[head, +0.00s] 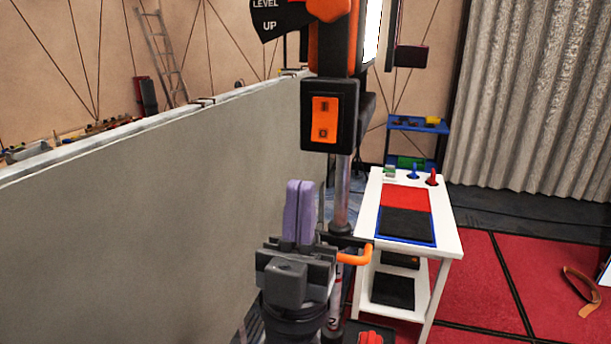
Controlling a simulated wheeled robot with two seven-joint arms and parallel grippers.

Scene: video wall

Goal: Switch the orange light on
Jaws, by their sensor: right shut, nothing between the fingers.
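An orange rocker switch (325,119) sits in a black box on an upright post, above the picture's middle. Orange and black parts (330,25) show above it, cut off by the top edge; I cannot tell whether a light is lit. My right gripper (299,186) points up with its two purple fingers together and nothing between them. Its tips are below and slightly left of the switch box, apart from it in the picture. My left gripper is out of view.
A large grey panel (150,205) fills the left side. A white table (447,238) with red and black mats and small coloured items stands to the right. A blue shelf (436,128) is behind it. Red floor mats (490,300) lie at the right.

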